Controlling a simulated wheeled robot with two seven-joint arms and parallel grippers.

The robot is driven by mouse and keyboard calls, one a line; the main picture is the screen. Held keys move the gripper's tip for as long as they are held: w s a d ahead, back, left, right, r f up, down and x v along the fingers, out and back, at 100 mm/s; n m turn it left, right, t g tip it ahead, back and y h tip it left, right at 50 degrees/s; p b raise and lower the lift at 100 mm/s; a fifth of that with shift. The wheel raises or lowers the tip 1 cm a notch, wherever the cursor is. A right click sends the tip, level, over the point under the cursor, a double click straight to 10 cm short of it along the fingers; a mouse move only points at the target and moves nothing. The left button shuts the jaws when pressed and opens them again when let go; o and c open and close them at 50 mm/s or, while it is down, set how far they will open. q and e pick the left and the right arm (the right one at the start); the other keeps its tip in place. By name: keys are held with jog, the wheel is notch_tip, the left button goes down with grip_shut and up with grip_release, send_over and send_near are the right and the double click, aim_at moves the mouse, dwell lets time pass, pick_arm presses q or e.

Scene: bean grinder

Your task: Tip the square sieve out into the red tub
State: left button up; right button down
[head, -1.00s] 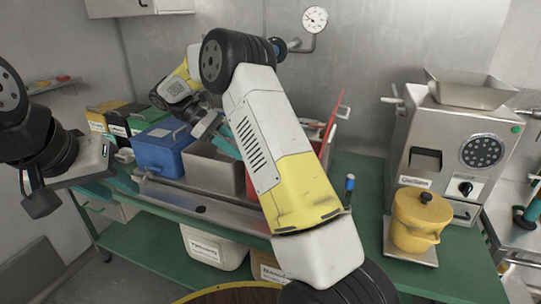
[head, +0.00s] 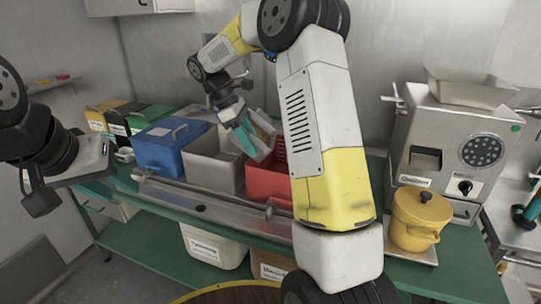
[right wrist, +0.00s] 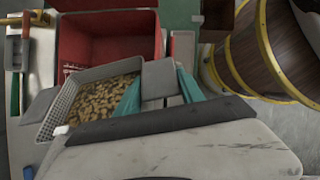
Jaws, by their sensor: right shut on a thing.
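The square sieve (right wrist: 72,108) is a pale mesh-walled tray holding many tan beans (right wrist: 100,98) in the right wrist view. In the head view the sieve (head: 264,142) looks tilted, above the left part of the red tub (head: 268,182). The red tub also shows in the right wrist view (right wrist: 108,38), beside the sieve; it looks open and I see no beans in it. My right gripper (head: 240,132) has its teal fingers shut on the sieve's grip. My left gripper (head: 104,168) is at the far left, away from the tubs; its fingers are mostly hidden.
A steel tub (head: 212,172) and a blue tub (head: 165,155) stand left of the red tub on the green bench. A steel rail runs along their front. The grinder (head: 455,150) and a yellow pot (head: 418,222) stand at the right. My right forearm hides part of the bench.

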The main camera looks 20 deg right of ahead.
jog(key=shift+s+d+f+y, duration=0.1)
jog(key=shift+d+f+y, duration=0.05)
jog(key=shift+d+y, duration=0.25)
jog(key=shift+s+d+r+t+y+p, duration=0.15)
jog(key=shift+r+t+y+p, duration=0.1)
jog(key=shift+y+p, duration=0.2)
jog(key=shift+d+r+t+y+p, duration=0.15)
jog(key=shift+t+y+p, duration=0.15)
jog(key=shift+y, duration=0.15)
jog(key=shift+s+d+f+y, duration=0.1)
jog(key=shift+d+f+y, duration=0.15)
jog(key=shift+y, duration=0.15)
jog(key=shift+d+f+t+y+p, duration=0.2)
jog(key=shift+t+y+p, duration=0.15)
jog(key=shift+y, duration=0.05)
jog(key=shift+s+d+r+t+y+p, duration=0.2)
jog(key=shift+d+r+t+y+p, duration=0.2)
jog(key=shift+y, duration=0.4)
jog(key=shift+s+d+f+y, duration=0.5)
jog(key=shift+d+f+y, duration=0.25)
jog(key=shift+d, duration=0.45)
jog(key=t+y+p, duration=0.3)
jog(key=y, duration=0.3)
send_near(263, 146)
jog(key=shift+w+a+r, duration=0.25)
jog(key=shift+a+r, duration=0.1)
